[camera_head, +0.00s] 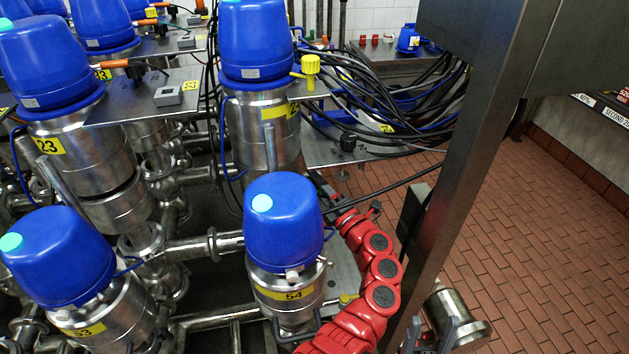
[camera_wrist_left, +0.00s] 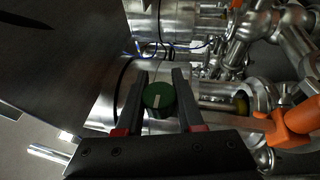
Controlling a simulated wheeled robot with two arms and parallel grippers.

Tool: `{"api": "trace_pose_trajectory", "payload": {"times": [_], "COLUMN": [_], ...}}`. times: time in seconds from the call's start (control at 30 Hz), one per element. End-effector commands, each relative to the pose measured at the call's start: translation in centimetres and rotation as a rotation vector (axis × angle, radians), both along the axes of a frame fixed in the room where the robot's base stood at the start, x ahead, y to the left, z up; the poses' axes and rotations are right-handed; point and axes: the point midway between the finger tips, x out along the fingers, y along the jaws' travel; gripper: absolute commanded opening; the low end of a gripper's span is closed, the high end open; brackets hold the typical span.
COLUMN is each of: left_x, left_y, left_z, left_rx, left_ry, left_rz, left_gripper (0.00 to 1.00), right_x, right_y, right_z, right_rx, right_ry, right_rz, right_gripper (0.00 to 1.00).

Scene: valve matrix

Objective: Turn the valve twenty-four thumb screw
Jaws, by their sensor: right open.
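A dark green round knob (camera_wrist_left: 158,98) with a white mark lies between the two dark fingers of my left gripper (camera_wrist_left: 160,85) in the left wrist view. The fingers are apart, one on each side of it; I cannot tell whether they touch it. In the head view the red left arm reaches up behind valve 54 (camera_head: 285,230), and its fingers are hidden. A blue-capped valve (camera_head: 258,40) with a partly hidden yellow label stands behind, with a yellow knob (camera_head: 311,66) at its right. My right gripper (camera_head: 433,335) is open and empty at the bottom.
Valve 53 (camera_head: 58,258) and valve 23 (camera_head: 50,70) crowd the left among steel pipes. Black cables (camera_head: 400,100) lie on a metal plate at the back. An orange handle (camera_wrist_left: 297,120) is right of my left fingers. Brick floor (camera_head: 540,230) is clear at right.

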Motion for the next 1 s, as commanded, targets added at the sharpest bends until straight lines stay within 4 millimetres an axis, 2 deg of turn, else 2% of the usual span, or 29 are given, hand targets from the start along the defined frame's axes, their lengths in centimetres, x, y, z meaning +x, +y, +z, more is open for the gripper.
{"api": "trace_pose_trajectory", "payload": {"times": [0.03, 0.1, 0.33, 0.6, 0.7, 1.0], "left_x": [0.0, 0.0, 0.0, 0.1, 0.0, 0.0], "left_y": [0.1, 0.1, 0.2, 0.4, 0.4, 0.1], "left_z": [0.0, 0.0, 0.1, 0.0, -0.4, -1.2], "left_rx": [-0.001, 0.001, -0.007, -0.075, -0.098, -0.116], "left_ry": [0.001, 0.001, 0.021, 0.221, 0.293, 0.359], "left_rz": [0.001, 0.001, 0.003, 0.006, 0.006, 0.003], "left_gripper": [0.09, 0.00, 0.00, 0.00, 0.00, 0.00], "right_x": [0.0, 0.0, 0.0, 0.0, 0.0, 0.0], "right_y": [0.0, 0.0, 0.0, 0.0, 0.0, 0.0], "right_z": [0.0, 0.0, 0.7, 4.8, 5.7, 6.1], "right_rx": [0.000, 0.000, 0.000, 0.000, 0.000, 0.000], "right_ry": [0.000, 0.000, 0.000, 0.000, 0.000, 0.000], "right_rz": [0.000, 0.000, 0.000, 0.000, 0.000, 0.000], "right_gripper": [0.57, 0.57, 0.57, 0.57, 0.57, 0.57]}}
